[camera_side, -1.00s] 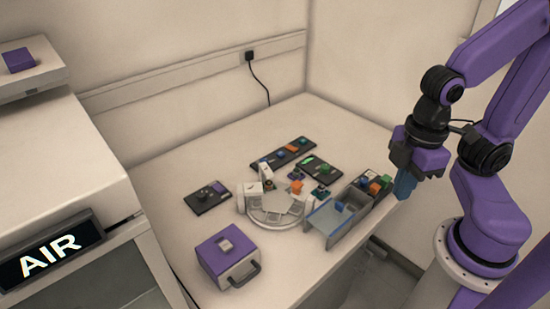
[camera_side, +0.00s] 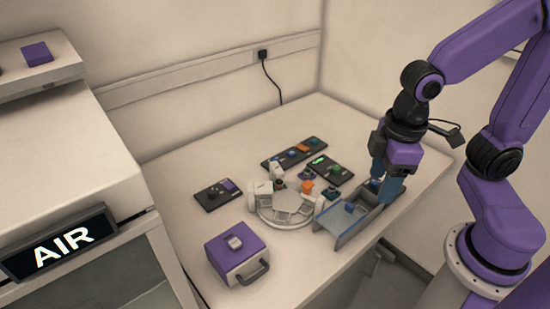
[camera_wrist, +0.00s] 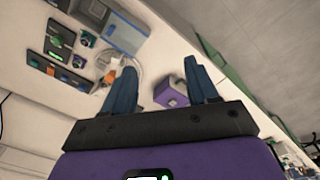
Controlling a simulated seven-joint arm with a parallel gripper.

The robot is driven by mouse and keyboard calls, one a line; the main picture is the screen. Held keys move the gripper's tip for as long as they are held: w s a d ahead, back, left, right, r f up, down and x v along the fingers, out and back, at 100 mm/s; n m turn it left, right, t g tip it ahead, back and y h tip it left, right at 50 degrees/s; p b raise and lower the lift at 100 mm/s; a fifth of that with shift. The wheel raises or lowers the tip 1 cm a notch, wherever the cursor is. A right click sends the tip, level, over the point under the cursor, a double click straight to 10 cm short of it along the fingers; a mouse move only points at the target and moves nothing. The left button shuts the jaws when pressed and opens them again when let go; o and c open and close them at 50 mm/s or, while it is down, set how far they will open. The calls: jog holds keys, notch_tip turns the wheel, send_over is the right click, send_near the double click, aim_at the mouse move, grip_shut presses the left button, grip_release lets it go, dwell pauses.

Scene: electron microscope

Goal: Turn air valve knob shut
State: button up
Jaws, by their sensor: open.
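I cannot tell for sure which control is the air valve knob. A lit AIR sign (camera_side: 62,242) is on the cabinet at the left. My gripper (camera_side: 387,187) is open over the right part of the table, above the tray's far end, apart from the left and back panels. In the wrist view my gripper (camera_wrist: 158,64) shows two spread blue fingers with nothing held between them.
A white round fixture (camera_side: 285,220) with an orange block stands mid-table. A clear-sided tray (camera_side: 340,222) is to its right. A purple case with a handle (camera_side: 235,252) sits at the front. A purple block (camera_side: 37,53) rests on the cabinet's upper ledge.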

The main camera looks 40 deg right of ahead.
jog(key=w+a+m+t, duration=0.1)
jog(key=w+a+m, duration=0.3)
jog(key=w, duration=0.7)
jog(key=m+t+h, duration=0.1)
jog(key=m+h, duration=0.2)
jog(key=m, duration=1.2)
send_over(275, 159)
jog(key=s+a, duration=0.5)
notch_tip(275, 159, down, 11)
jog(key=x, duration=1.6)
jog(key=shift+w+d+f, duration=0.25)
jog(key=shift+w, duration=0.15)
jog(key=c, duration=1.1)
